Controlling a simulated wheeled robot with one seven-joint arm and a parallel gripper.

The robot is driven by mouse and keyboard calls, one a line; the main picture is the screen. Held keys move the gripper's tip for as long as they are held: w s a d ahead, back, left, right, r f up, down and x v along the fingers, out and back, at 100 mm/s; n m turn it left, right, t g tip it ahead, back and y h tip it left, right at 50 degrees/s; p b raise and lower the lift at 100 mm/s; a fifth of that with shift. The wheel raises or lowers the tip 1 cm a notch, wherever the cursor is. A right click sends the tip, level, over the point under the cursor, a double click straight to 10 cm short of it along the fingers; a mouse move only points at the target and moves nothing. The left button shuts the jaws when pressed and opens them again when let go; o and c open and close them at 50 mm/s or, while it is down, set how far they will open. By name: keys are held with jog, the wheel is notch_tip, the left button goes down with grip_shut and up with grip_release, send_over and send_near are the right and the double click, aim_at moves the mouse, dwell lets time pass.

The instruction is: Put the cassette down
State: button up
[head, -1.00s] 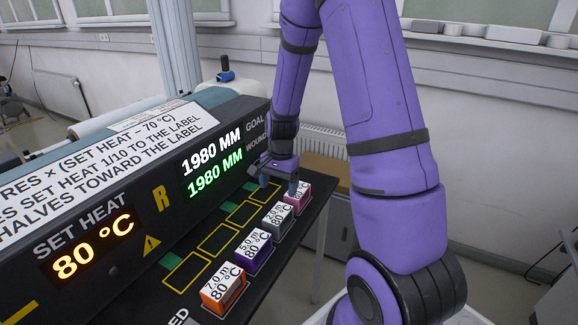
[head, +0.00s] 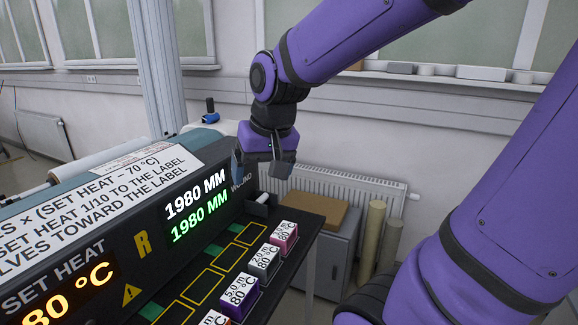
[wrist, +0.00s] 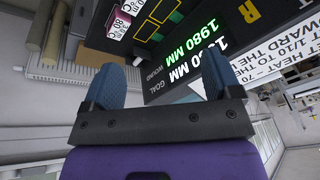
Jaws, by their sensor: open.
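A pink cassette (head: 285,232) with a white label sits in the end slot of the row on the dark shelf (head: 311,219). Nearer along the same row stand a grey cassette (head: 264,260), a purple cassette (head: 240,291) and an orange one (head: 214,318) cut off by the frame's lower edge. My gripper (head: 259,172) is open and empty, raised above the shelf's far end and clear of the pink cassette. In the wrist view its two blue fingers (wrist: 163,66) are spread with nothing between them, and the pink cassette (wrist: 118,25) shows beyond them at upper left.
The black console (head: 150,245) stands left of the row, with lit displays reading 1980 MM. Yellow-outlined empty slots (head: 228,256) lie between console and cassettes. A grey cabinet (head: 332,250) with a brown board (head: 309,208) and a radiator (head: 345,187) stand behind the shelf.

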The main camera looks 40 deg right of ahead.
jog(key=s+a+r+n+t, duration=0.1)
jog(key=s+a+r+n, duration=0.1)
jog(key=s, duration=0.7)
notch_tip(320, 180, up, 3)
jog(key=shift+s+f+n+t, duration=0.2)
jog(key=shift+s+n+t, duration=0.2)
jog(key=shift+n, duration=0.5)
jog(key=shift+w, duration=0.1)
